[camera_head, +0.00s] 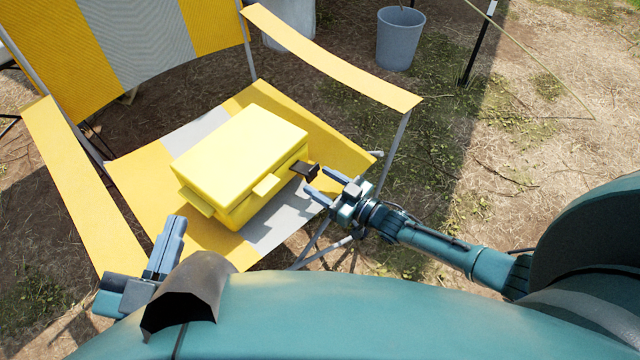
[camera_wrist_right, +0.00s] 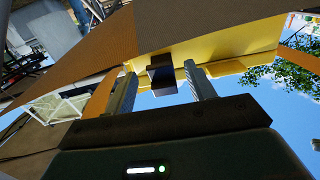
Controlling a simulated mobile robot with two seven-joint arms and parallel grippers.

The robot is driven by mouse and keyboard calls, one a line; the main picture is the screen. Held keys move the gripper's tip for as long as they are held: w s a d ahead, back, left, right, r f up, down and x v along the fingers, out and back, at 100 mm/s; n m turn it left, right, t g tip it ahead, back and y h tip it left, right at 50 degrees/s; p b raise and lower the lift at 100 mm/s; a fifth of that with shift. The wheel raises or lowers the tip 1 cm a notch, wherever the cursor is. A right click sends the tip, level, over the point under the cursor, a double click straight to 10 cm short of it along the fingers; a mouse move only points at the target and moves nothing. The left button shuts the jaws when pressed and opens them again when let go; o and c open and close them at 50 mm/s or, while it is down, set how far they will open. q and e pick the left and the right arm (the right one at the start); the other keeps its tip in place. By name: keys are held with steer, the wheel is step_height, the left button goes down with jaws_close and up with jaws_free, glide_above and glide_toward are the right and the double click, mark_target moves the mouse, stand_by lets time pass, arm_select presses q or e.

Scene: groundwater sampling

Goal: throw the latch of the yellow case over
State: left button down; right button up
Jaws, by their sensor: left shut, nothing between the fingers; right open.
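The yellow case (camera_head: 240,145) sits with its lid closed on the seat of a folding chair. A dark latch (camera_head: 305,171) sticks out from the case's right end, and yellow tabs show on its near sides. My right gripper (camera_head: 318,183) is open just beyond the latch, its fingers pointing at the case. In the right wrist view the dark latch (camera_wrist_right: 162,76) appears between the two spread fingers (camera_wrist_right: 161,90), below the yellow case (camera_wrist_right: 215,45). I cannot tell whether a finger touches it. My left gripper (camera_head: 177,228) is shut and empty, near the chair's front left.
The chair's striped seat (camera_head: 275,228) carries the case. Its armrests, left (camera_head: 80,185) and right (camera_head: 335,58), flank the case. A grey bucket (camera_head: 399,40) stands on the ground behind, with a dark post (camera_head: 480,45) beside it. The ground to the right is mostly open.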

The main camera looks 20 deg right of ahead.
steer(key=shift+w+a, duration=0.3)
steer(key=shift+w, duration=0.15)
